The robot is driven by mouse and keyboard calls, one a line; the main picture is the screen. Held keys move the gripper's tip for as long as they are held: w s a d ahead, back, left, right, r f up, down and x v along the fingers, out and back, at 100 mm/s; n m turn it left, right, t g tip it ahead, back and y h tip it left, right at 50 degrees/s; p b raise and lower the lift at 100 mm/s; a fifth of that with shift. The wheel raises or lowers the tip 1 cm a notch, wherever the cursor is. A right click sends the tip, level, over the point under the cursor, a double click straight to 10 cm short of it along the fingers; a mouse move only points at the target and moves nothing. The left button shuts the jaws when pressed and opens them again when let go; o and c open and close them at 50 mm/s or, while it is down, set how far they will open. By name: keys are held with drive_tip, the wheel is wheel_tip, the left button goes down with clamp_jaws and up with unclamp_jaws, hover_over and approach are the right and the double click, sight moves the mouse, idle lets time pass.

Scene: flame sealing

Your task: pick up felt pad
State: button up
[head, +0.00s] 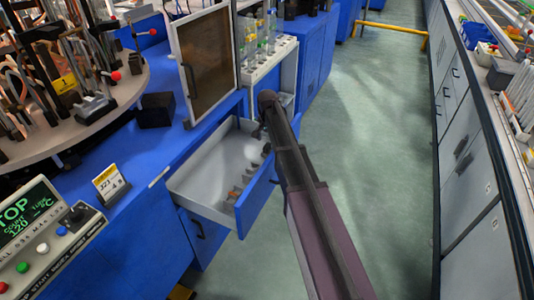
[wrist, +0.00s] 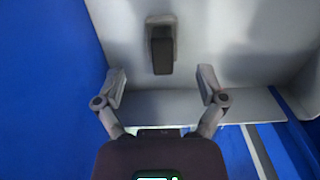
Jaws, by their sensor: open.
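In the wrist view a small block (wrist: 162,50), grey at one end and dark on its face, lies on the pale drawer surface ahead of my gripper. It may be the felt pad; I cannot tell for certain. My gripper (wrist: 162,88) is open and empty, its two fingers spread wide with the block beyond and between them, not touching. In the head view my arm reaches over the open drawer (head: 208,172); my gripper is mostly hidden there. Several small items (head: 236,190) lie along the drawer's right part, too small to name.
The drawer's blue front (head: 257,193) and pale walls surround the space under my gripper. A framed brown panel (head: 208,62) stands at the bench edge behind the drawer. A black block (head: 157,110) sits on the blue bench. The green floor (head: 385,150) to the right is clear.

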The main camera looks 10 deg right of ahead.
sight(267, 145)
drive_tip(key=shift+f, duration=0.15)
drive_tip(key=shift+a+f+b, duration=0.15)
drive_tip(key=shift+f+b, duration=2.3)
drive_tip(key=shift+b, duration=0.15)
clamp_jaws()
